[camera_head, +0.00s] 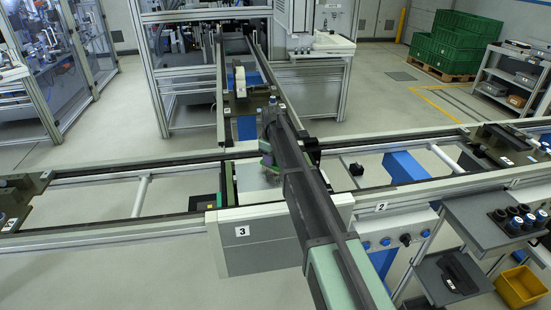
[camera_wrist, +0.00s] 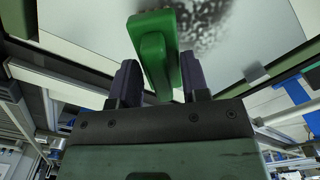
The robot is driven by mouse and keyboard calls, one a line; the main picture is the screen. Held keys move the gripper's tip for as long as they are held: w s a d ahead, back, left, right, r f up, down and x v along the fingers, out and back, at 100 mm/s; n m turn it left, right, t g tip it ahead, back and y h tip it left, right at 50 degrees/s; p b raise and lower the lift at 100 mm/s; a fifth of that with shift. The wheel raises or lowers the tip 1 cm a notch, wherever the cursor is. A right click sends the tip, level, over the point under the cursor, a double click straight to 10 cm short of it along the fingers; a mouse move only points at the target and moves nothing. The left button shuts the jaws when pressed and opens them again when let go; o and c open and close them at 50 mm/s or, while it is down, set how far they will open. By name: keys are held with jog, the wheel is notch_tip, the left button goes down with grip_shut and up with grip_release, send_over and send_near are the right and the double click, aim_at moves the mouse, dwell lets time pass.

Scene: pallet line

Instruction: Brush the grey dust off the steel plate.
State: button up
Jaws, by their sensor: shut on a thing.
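The steel plate (camera_wrist: 85,28) fills the upper part of the wrist view as a pale flat sheet. A dark grey, speckled dust patch (camera_wrist: 212,22) lies on it at the top, right of centre. My gripper (camera_wrist: 158,72) is shut on a green brush (camera_wrist: 153,45), its two dark purple fingers on either side of the handle. The brush is over the plate, beside the dust; its bristles are hidden, so I cannot tell whether it touches. In the head view the plate (camera_head: 250,184) shows partly, at the rail crossing, with my arm hiding its right side.
Long rails (camera_head: 100,167) run left and right of the plate, with dark carriers (camera_head: 505,143) on them. A grey shelf (camera_head: 500,222) with several dark cylinders stands at right, above a yellow bin (camera_head: 520,286). Green crates (camera_head: 455,42) stand far behind.

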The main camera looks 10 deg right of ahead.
jog(key=shift+s, duration=5.35)
jog(key=shift+a+f, duration=0.15)
jog(key=shift+a, duration=0.7)
jog(key=shift+w, duration=5.45)
jog(key=shift+s+a+f, duration=0.1)
jog(key=shift+a, duration=0.6)
jog(key=shift+c, duration=0.3)
jog(key=shift+s, duration=5.35)
notch_tip(320, 180, up, 6)
jog(key=p, duration=0.5)
jog(key=shift+p, duration=0.4)
jog(key=shift+w, duration=0.1)
